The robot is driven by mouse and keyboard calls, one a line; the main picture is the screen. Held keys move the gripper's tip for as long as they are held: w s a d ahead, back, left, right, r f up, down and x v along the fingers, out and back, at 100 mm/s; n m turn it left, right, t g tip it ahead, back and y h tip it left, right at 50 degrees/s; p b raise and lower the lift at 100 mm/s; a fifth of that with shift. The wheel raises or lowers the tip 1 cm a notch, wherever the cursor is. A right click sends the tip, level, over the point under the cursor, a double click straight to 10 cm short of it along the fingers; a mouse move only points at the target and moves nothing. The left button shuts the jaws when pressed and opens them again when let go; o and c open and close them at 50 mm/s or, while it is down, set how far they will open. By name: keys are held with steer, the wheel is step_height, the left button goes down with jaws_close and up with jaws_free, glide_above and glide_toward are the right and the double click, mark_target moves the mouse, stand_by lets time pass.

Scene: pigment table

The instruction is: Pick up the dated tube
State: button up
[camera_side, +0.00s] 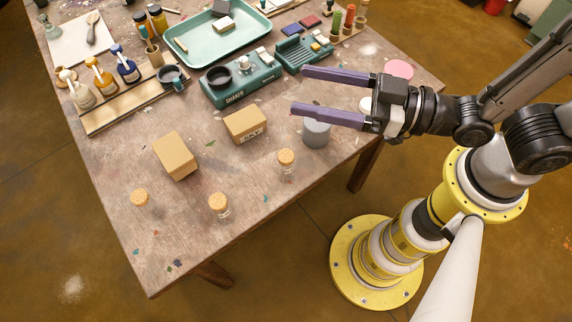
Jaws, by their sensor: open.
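Three small corked tubes stand on the wooden table near its front: a left one (140,200), a middle one (219,207) and a right one (287,162). Their marks are too small to read, so I cannot tell which is dated. My gripper (298,91) is open, with two long purple fingers pointing left and nothing between them. In the picture it shows above the right tube, apart from all three tubes.
Two cardboard boxes (175,156) (245,126) and a grey cylinder (316,132) stand around the tubes. A green shaker (241,84), pump bottles on a rack (135,101) and a teal tray (217,48) are farther back. The table's front left is mostly clear.

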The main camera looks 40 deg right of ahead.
mark_target(286, 168)
step_height(286, 168, down, 22)
steer(key=shift+f, duration=0.25)
steer(key=shift+x, duration=3.8)
jaws_close()
